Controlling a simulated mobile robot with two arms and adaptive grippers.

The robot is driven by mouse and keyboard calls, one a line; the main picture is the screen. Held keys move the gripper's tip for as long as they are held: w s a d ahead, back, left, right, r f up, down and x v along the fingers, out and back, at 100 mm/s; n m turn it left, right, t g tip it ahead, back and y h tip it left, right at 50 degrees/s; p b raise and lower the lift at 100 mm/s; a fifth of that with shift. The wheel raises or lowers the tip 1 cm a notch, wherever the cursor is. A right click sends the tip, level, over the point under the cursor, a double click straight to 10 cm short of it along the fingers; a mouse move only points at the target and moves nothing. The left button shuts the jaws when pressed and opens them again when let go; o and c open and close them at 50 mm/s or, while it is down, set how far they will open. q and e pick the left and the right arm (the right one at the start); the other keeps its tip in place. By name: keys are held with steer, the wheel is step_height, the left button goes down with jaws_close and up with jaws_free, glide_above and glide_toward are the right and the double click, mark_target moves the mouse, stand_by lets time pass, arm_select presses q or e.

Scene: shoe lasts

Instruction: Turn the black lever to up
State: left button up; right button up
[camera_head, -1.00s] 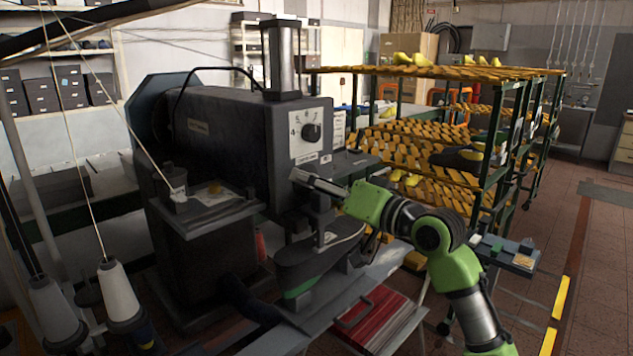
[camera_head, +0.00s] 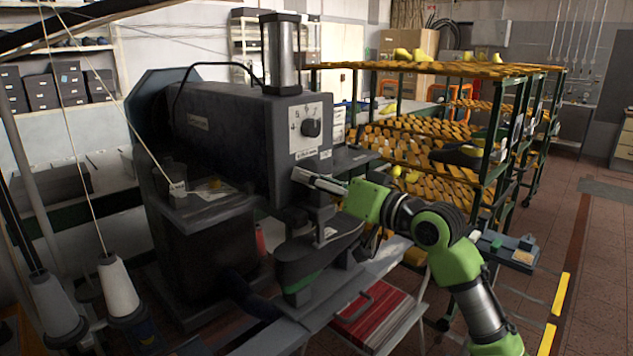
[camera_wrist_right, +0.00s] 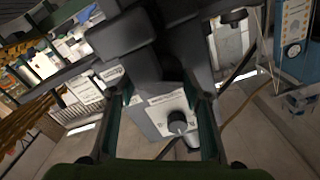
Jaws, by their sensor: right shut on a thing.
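The black lever (camera_wrist_right: 165,62) appears as a dark bar between the fingers in the right wrist view. In the head view it is hard to tell from the dark machine and is mostly hidden by the fingers, so its angle is unclear. My right gripper (camera_head: 300,177) reaches in from the right to the machine's front, below the dial. Its fingers also show in the wrist view (camera_wrist_right: 161,95), on either side of the dark bar, and are shut on it. The dark machine (camera_head: 222,140) carries a white panel with a black round knob (camera_head: 311,128). My left gripper is out of view.
A green-framed rack (camera_head: 484,190) with several orange shelves stands close behind my right arm. Thread cones (camera_head: 120,288) stand at the front left. A red stack (camera_head: 372,316) lies below the machine. Open floor (camera_head: 600,240) is at the right.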

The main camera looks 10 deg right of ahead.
steer(key=n, duration=0.6)
steer(key=shift+d, duration=0.15)
steer(key=n, duration=0.6)
steer(key=shift+w, duration=0.1)
steer(key=shift+n+p, duration=0.3)
steer(key=shift+n, duration=0.1)
steer(key=o, duration=1.1)
steer(key=shift+s+d, duration=0.3)
steer(key=shift+s, duration=0.05)
steer(key=v, duration=1.1)
